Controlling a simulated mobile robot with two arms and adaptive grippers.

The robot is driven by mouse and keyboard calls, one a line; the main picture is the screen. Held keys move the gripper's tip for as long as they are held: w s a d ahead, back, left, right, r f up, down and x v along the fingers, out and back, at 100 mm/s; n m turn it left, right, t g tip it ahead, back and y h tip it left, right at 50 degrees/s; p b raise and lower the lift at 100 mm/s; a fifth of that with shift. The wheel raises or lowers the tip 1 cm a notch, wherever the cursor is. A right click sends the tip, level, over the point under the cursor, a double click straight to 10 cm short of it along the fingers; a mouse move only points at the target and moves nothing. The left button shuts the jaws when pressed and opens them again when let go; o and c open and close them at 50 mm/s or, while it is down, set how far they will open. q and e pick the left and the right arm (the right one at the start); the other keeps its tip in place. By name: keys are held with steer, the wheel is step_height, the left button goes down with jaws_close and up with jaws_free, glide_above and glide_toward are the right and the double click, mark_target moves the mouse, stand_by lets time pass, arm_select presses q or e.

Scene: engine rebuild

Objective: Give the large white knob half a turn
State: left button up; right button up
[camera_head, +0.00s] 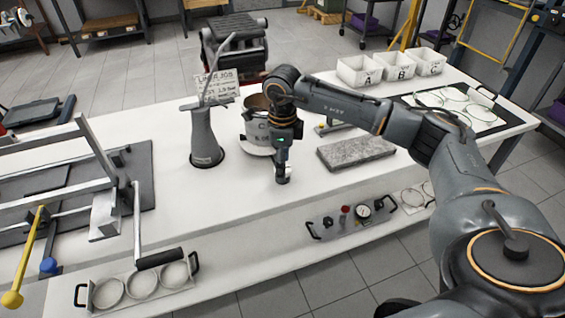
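My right gripper (283,178) comes in from the right and points down over the middle of the white workbench (230,215). It is seen edge-on and small, so I cannot tell whether its fingers are open or shut. No large white knob can be made out clearly. A pale round disc (257,150) shows at the base of a metal pot (252,128), just behind and left of my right gripper; I cannot tell whether it is a knob. My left gripper is not in view.
A grey cone-shaped stand (204,140) is left of the pot. A grey slab (356,152) lies right of my gripper. A panel with a gauge (362,210) is at the front edge. White bins (358,72) stand behind. A metal frame (95,150) fills the left.

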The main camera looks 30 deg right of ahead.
step_height(320, 180, up, 12)
stand_by(0.6)
step_height(320, 180, down, 12)
steer(key=m+p, duration=0.9)
steer(key=m, duration=0.9)
steer(key=shift+f, duration=0.1)
